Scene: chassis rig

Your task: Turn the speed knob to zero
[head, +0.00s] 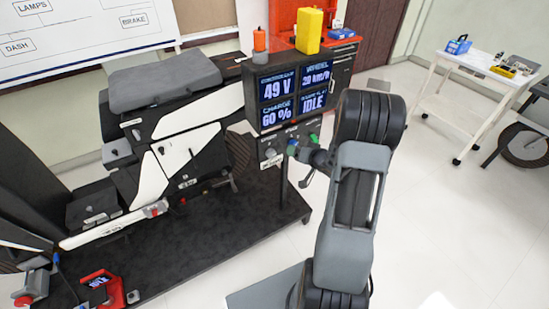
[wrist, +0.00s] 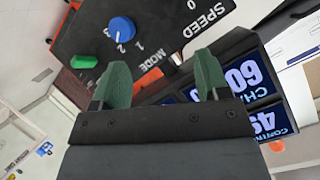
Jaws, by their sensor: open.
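The control panel (wrist: 155,35) fills the top of the wrist view, turned roughly upside down, with printed SPEED and MODE labels and scale numbers. A 0 shows by the SPEED label at the top edge; the speed knob is outside that view. A blue knob (wrist: 122,29) sits by the MODE numbers. In the head view, a small grey knob (head: 270,153) on the panel's left looks like the speed knob. My gripper (wrist: 157,88) is open and empty, its two green fingers apart in front of the panel. In the head view my gripper (head: 297,150) is small and partly hidden; contact cannot be told.
A display (head: 290,97) above the panel reads 49 V, 30 km/h, 60 % and IDLE. A green button (wrist: 83,62) is beside the blue knob. The scooter chassis (head: 180,150) stands at left on a dark platform (head: 200,235). A white cart (head: 475,85) stands right; floor between is clear.

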